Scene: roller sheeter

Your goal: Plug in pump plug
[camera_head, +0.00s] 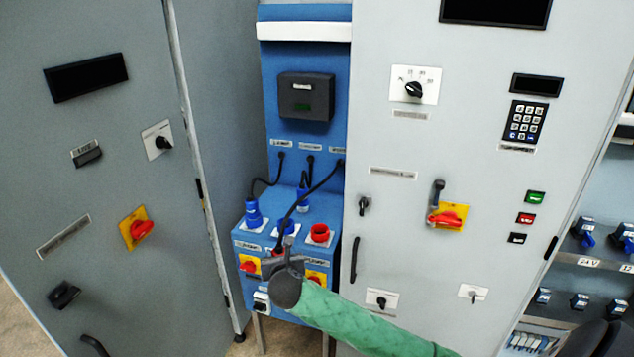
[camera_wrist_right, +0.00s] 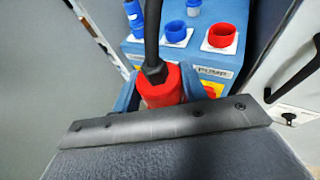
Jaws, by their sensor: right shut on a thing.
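My right gripper (camera_head: 285,262) is in front of the blue socket box (camera_head: 262,238), its arm coming from the lower right. It is shut on the red pump plug (camera_wrist_right: 163,86), whose black cable (camera_head: 318,187) runs up to the blue panel. In the wrist view the plug is between the blue fingers, cable end up; its lower end is hidden. The red socket (camera_head: 319,233) on the box's top right is empty and also shows in the wrist view (camera_wrist_right: 221,35), right of and beyond the plug. A "PUMP" label (camera_wrist_right: 214,73) is below it. My left gripper is not in view.
A blue plug (camera_head: 253,213) is at the box's left socket; another (camera_head: 303,200) is farther back. Red rotary switches (camera_head: 248,266) are on the box's front. Grey cabinets (camera_head: 225,130) stand close on both sides; the right one has a black handle (camera_head: 355,259).

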